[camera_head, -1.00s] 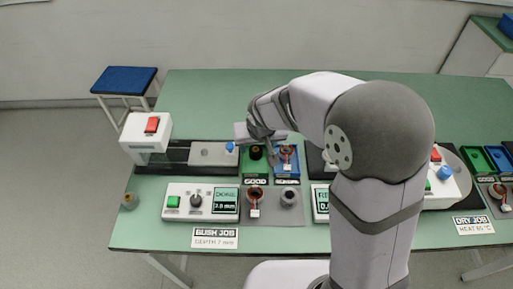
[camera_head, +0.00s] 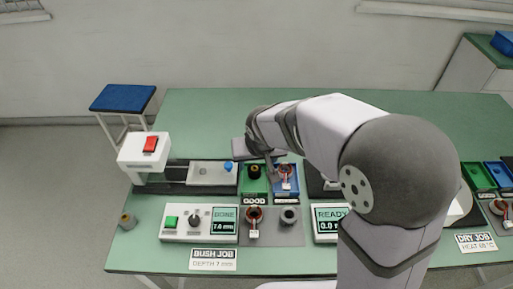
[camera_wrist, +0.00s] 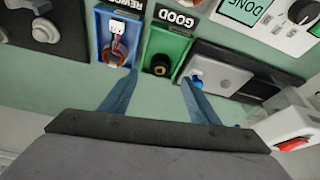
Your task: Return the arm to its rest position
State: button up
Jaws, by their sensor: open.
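My gripper (camera_wrist: 155,92) is open and empty, with its two blue-grey fingers apart in the wrist view. In the head view my gripper hangs above the back of the bench, close behind the trays. The green GOOD tray (camera_wrist: 182,45) holds a dark round part with a brass-coloured centre (camera_wrist: 160,64). The blue REWORK tray (camera_wrist: 103,22) holds a copper-wound part with a white connector (camera_wrist: 116,42). My fingers appear apart from both trays. My arm hides part of the bench on the right in the head view.
A press station with a red switch (camera_head: 150,144) stands at left, with a DONE control box (camera_head: 199,224) in front. A grey mat (camera_head: 270,238) holds two parts. A READY box (camera_head: 330,222) is right of it. The green bench (camera_head: 210,110) is clear at the back.

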jog(key=s+d+r+m+g+p, duration=0.1)
jog(key=s+d+g+p, duration=0.3)
jog(key=s+d, duration=1.1)
jog(key=s+p, duration=0.1)
jog(key=s, duration=0.3)
jog(key=shift+r+m+h+p, duration=0.3)
jog(key=shift+r+m+p, duration=0.05)
jog(key=shift+m, duration=0.05)
